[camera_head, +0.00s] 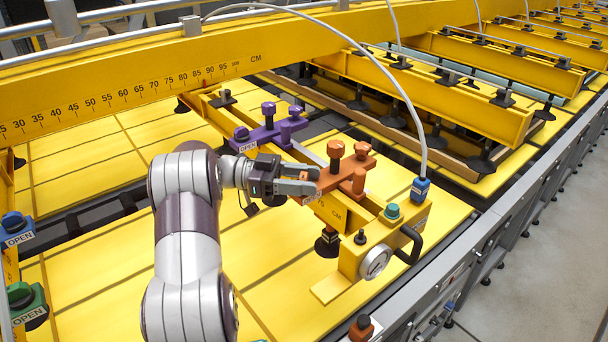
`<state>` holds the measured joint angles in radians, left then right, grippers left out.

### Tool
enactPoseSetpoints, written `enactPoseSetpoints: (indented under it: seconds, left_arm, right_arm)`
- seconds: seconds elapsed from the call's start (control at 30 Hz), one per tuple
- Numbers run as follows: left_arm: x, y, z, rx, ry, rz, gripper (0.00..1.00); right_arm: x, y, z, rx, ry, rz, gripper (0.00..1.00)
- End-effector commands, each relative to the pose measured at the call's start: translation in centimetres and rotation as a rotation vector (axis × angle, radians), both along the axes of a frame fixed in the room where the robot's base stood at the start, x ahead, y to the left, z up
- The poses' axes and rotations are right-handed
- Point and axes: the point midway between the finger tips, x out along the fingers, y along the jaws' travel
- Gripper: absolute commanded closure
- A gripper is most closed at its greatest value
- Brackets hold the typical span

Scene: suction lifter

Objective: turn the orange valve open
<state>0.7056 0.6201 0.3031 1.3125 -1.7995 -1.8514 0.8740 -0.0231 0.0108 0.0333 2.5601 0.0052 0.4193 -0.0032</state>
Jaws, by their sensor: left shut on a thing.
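The orange valve (350,163) sits on the yellow lifter bar right of the picture's middle, with round orange knobs on top. My left gripper (313,181) reaches in from the left and is at the valve's left end, its fingers shut on that end. My right gripper is not in view.
A purple valve (269,131) marked OPEN sits just behind on the same bar. A yellow block with a gauge (375,262), black handle (410,245) and blue hose fitting (420,189) stands to the right. A yellow beam (150,80) with a CM scale crosses behind.

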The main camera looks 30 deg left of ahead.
Motion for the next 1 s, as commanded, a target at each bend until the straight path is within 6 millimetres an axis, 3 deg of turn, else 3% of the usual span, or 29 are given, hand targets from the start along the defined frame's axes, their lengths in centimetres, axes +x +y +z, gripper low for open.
enactPoseSetpoints:
  seconds: [0.4,1.0]
  left_arm:
    - [0.0,0.0,0.3,-0.001,0.0,-0.193,0.83]
    - [0.0,0.0,0.2,0.0,-0.004,-0.224,0.83]
  right_arm:
    - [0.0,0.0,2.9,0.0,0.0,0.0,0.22]
    - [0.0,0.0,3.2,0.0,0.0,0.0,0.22]
